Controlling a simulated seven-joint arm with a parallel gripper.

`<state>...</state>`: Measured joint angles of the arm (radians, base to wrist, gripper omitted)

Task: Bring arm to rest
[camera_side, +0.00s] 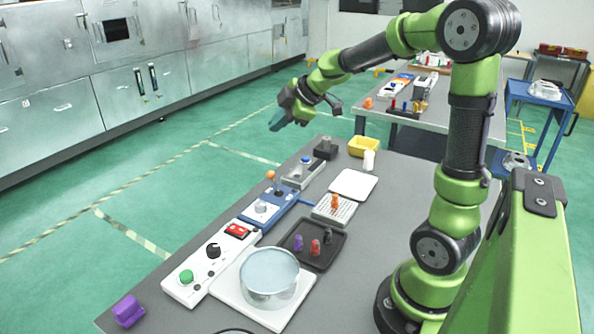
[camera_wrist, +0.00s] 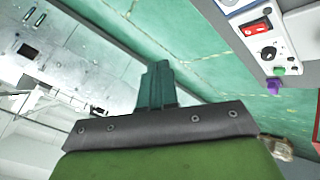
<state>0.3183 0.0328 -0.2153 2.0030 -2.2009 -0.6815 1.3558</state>
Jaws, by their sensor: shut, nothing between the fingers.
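My gripper (camera_side: 279,122) is at the end of my green and black arm, raised in the air beyond the far left edge of the grey table (camera_side: 225,318). Its fingers are shut, with nothing held, and point down and to the left in the side view. In the wrist view my gripper (camera_wrist: 158,75) shows as teal fingers close together, with green floor and metal cabinets behind. It touches nothing that I can see.
Open floor lies left.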

